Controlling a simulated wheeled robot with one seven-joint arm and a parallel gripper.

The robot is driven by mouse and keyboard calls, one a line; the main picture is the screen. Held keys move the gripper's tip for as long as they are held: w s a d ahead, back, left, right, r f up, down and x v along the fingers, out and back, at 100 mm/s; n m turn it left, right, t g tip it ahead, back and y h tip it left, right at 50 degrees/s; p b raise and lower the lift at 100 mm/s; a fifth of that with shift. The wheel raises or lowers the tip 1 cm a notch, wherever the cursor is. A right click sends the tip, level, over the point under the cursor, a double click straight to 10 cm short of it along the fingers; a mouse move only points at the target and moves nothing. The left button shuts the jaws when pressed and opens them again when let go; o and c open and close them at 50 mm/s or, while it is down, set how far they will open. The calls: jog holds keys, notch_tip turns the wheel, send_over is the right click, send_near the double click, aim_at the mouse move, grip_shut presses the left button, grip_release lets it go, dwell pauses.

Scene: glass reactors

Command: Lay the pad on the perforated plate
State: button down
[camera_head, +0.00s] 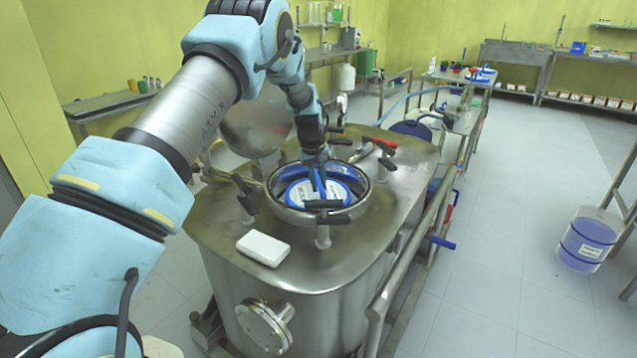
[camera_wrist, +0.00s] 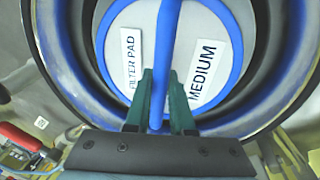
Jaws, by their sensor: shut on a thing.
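The filter pad (camera_head: 300,194) is a white disc with a blue rim and a blue strap across it, lying inside the round opening of the steel vessel. In the wrist view the pad (camera_wrist: 222,28) carries labels reading "FILTER PAD" and "MEDIUM". My gripper (camera_wrist: 162,88) has its green fingers shut on the blue strap. In the head view my gripper (camera_head: 318,172) reaches down into the opening from above. The perforated plate is not visible; the pad and vessel wall hide what lies beneath. I cannot tell whether the pad touches anything below.
The opening's steel rim (camera_head: 283,213) surrounds the pad closely, with black-handled clamps (camera_head: 323,204) around it. The round lid (camera_head: 250,128) stands open behind. A white block (camera_head: 263,248) lies on the vessel top (camera_head: 215,222). A railing (camera_head: 408,262) runs along the right side.

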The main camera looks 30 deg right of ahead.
aim_at(314, 196)
jog(key=shift+f+b, duration=0.4)
jog(key=shift+f, duration=0.2)
jog(key=c, duration=0.8)
grip_release()
jog(key=shift+o, duration=0.2)
jog(key=shift+r+p, duration=0.4)
jog(key=shift+r, duration=0.15)
notch_tip(314, 196, up, 12)
jog(key=a+b, duration=0.2)
jog(key=b, duration=0.1)
jog(key=shift+s, duration=0.3)
